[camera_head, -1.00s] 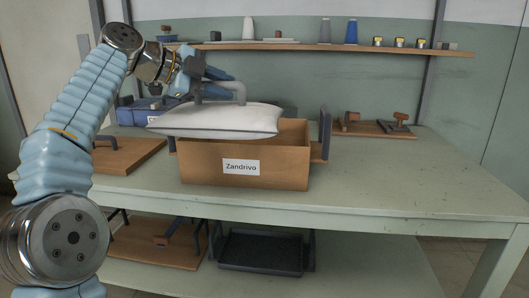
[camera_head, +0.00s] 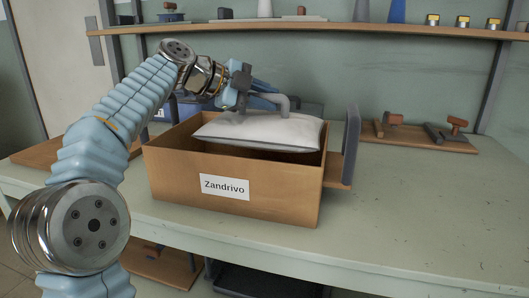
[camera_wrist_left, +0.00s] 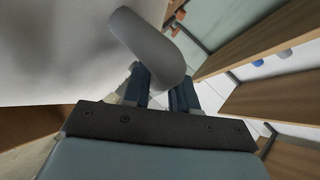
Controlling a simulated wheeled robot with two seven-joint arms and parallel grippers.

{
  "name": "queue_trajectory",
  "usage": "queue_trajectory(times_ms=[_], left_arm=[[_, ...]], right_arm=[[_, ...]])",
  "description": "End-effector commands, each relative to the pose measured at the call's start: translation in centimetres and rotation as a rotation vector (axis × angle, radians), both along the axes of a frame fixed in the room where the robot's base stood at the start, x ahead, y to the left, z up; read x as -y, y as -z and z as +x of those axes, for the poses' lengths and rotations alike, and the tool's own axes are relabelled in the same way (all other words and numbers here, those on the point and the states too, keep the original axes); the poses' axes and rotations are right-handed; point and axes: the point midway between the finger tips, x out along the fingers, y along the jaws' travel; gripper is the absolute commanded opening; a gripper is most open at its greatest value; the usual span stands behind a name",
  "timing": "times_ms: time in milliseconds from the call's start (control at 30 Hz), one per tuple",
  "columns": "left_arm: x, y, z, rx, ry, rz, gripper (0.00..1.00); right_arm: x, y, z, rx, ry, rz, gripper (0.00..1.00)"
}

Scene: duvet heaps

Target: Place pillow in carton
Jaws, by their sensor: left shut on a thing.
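The carton (camera_head: 290,192) is a brown open-topped box labelled "Zandrivo" on the table. The white pillow (camera_head: 262,130), with a grey curved handle (camera_head: 284,104) on top, lies level at the carton's opening. Dark interior shows below its front edge; whether it touches the floor or walls inside is hidden. My left gripper (camera_head: 272,96) is shut on the handle, above the pillow. In the left wrist view the handle (camera_wrist_left: 150,45) crosses in front of the fingers, and the pillow (camera_wrist_left: 60,50) fills the left side. My right gripper is not in view.
A wooden board (camera_head: 420,138) with handled tools lies further right. A blue bin (camera_head: 190,108) sits behind the carton. A shelf (camera_head: 330,30) with small items runs along the wall. The table's front right is clear.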

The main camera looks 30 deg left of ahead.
Motion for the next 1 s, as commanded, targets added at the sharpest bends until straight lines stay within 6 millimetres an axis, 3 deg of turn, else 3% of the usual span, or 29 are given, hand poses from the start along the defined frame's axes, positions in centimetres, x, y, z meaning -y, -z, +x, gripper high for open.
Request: queue_trajectory(times_ms=[100, 400, 633, 1000], left_arm=[[0.0, 2.6, -0.1, 0.0, 0.0, -0.001, 0.0], [0.0, 5.3, 0.0, 0.0, -0.001, -0.001, 0.0], [0.0, 8.9, -0.1, 0.0, 0.0, -0.001, 0.0], [0.0, 9.5, 0.0, 0.002, 0.001, 0.0, 0.0]], right_arm=[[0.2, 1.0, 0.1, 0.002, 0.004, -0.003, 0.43], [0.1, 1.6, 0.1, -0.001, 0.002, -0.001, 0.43], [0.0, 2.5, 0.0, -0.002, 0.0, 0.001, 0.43], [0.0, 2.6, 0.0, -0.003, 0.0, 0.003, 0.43]])
